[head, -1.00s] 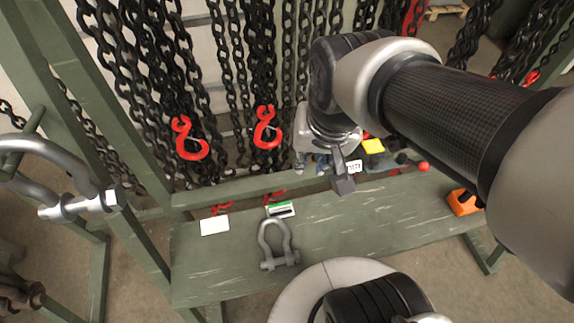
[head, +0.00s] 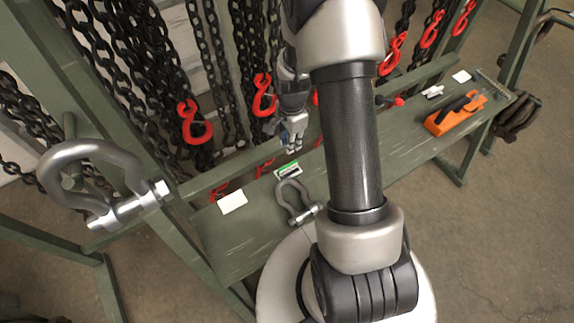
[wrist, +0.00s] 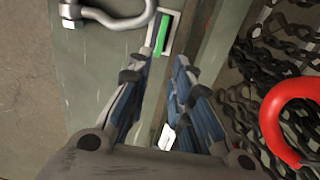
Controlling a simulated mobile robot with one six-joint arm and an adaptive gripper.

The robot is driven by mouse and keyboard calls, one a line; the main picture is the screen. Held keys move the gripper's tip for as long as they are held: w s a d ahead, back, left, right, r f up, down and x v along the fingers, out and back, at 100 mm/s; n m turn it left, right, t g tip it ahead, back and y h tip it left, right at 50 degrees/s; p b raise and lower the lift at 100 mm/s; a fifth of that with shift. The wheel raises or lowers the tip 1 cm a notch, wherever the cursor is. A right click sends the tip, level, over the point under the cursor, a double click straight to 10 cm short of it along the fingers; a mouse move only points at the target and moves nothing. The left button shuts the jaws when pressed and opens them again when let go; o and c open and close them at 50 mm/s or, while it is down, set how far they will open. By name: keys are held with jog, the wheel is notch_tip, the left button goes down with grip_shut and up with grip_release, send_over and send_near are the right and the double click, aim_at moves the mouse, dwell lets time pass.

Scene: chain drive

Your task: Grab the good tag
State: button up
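A white tag with a green band (head: 288,170) lies on the green bench, just behind a grey shackle (head: 296,203). The green-banded tag also shows in the wrist view (wrist: 160,38), beyond my fingertips and beside the shackle. A plain white tag (head: 233,201) lies to its left in the head view. My gripper (head: 291,146) hangs above the back of the bench, close behind the green-banded tag. In the wrist view my gripper (wrist: 158,68) has its fingers apart. A small white piece (wrist: 167,138) shows between them; I cannot tell what it is.
Chains with red hooks (head: 195,123) hang behind the bench (head: 240,250). A large shackle (head: 100,185) is at the left. An orange tool (head: 455,112) and small white items lie at the right end. The bench front left is clear.

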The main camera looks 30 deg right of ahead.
jog(key=b, duration=0.2)
send_near(288, 165)
jog(key=f, duration=0.5)
jog(key=shift+d+f, duration=0.25)
jog(key=shift+d, duration=0.1)
jog(key=f, duration=0.1)
jog(key=f+b, duration=0.1)
jog(key=f, duration=0.1)
jog(key=f+b, duration=0.1)
jog(key=f, duration=0.1)
jog(key=shift+a+f, duration=0.1)
jog(key=shift+a, duration=0.25)
grip_shut()
